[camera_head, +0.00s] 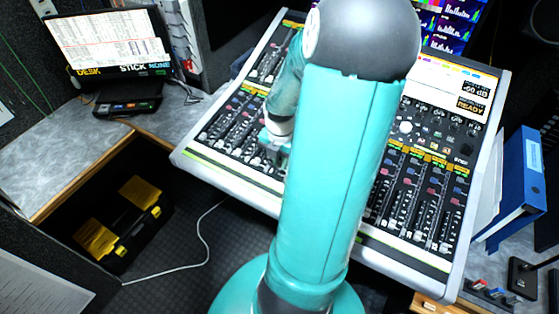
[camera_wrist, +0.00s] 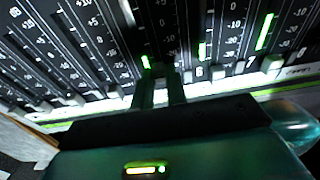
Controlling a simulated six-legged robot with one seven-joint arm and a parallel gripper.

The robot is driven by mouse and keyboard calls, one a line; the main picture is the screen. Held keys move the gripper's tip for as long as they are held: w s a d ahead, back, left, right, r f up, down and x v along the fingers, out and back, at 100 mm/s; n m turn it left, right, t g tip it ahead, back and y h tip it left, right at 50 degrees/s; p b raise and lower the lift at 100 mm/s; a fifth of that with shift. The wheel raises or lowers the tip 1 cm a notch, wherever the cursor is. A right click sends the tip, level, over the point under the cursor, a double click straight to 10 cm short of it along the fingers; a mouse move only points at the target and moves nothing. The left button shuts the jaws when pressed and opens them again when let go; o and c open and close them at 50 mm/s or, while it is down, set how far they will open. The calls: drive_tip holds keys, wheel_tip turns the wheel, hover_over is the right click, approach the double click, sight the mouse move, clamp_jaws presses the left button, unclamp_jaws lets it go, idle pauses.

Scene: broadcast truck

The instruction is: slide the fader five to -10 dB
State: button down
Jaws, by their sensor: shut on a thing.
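The mixing console (camera_head: 180,158) lies below my arm in the head view. Rows of faders run along its near part. In the wrist view my gripper (camera_wrist: 161,74) reaches the near end of a fader track (camera_wrist: 166,35) just left of the one marked 6. Its two dark fingers are shut on that track's fader cap, which they mostly hide; the place fits fader five. My gripper also shows in the head view (camera_head: 275,140), partly behind my arm. The console's display (camera_head: 470,95) reads what looks like -60 dB, with READY below it.
Neighbouring fader caps (camera_wrist: 218,73) stand close on the right, and more (camera_wrist: 73,99) stand on the left. A laptop-like screen (camera_head: 108,45) is at left, a blue binder (camera_head: 522,180) at right. A black and yellow toolbox (camera_head: 125,222) sits under the left desk.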

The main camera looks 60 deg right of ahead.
drive_tip(key=d, duration=0.3)
drive_tip(key=shift+w+d+r, duration=0.15)
drive_tip(key=shift+r, duration=0.1)
drive_tip(key=c, duration=1.4)
unclamp_jaws()
wheel_tip(320, 180, up, 14)
drive_tip(key=shift+f, duration=0.1)
